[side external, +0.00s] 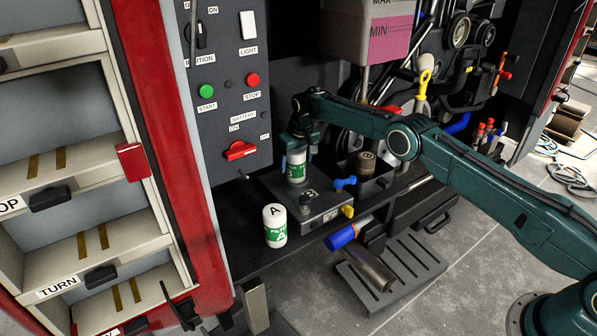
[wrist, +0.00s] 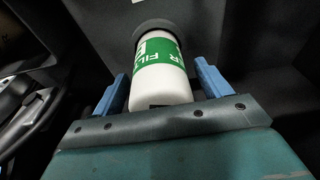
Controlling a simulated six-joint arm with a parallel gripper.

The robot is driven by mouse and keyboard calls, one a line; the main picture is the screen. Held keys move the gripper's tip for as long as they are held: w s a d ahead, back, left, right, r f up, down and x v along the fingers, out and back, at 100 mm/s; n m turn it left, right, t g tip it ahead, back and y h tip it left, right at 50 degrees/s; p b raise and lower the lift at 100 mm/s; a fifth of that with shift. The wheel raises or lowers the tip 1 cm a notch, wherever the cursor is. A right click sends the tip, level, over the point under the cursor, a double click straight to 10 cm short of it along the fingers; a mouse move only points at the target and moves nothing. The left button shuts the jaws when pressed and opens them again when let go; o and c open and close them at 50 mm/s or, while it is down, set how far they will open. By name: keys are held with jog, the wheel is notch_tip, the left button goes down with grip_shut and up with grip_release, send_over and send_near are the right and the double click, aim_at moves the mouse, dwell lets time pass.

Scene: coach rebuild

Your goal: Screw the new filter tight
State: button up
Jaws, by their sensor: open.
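A white filter with a green label (side external: 297,167) stands upright on the grey block (side external: 325,207), under my gripper. In the wrist view this filter (wrist: 158,75) lies between the two blue fingers of my gripper (wrist: 160,88). There is a visible gap on each side, so the fingers are open around it and not closed on it. A dark round cap or seat shows at its far end in the wrist view. A second white and green filter marked A (side external: 275,225) stands on the black shelf to the left of the block. How far the filter is threaded cannot be seen.
A control panel (side external: 225,90) with green and red buttons rises behind left. Blue (side external: 345,183) and yellow (side external: 348,211) valve parts sit on the block's right side. A brown cylinder (side external: 366,162) stands in a dark tray to the right. Hoses and an engine crowd the back right.

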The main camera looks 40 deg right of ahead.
jog(key=shift+c, duration=0.3)
jog(key=c, duration=1.1)
jog(key=shift+m+h, duration=0.3)
jog(key=shift+m, duration=1.1)
jog(key=shift+c, duration=0.2)
jog(key=o, duration=1.7)
jog(key=shift+c, duration=0.2)
jog(key=shift+r, duration=0.1)
jog(key=shift+v, duration=2.9)
jog(key=shift+c, duration=0.3)
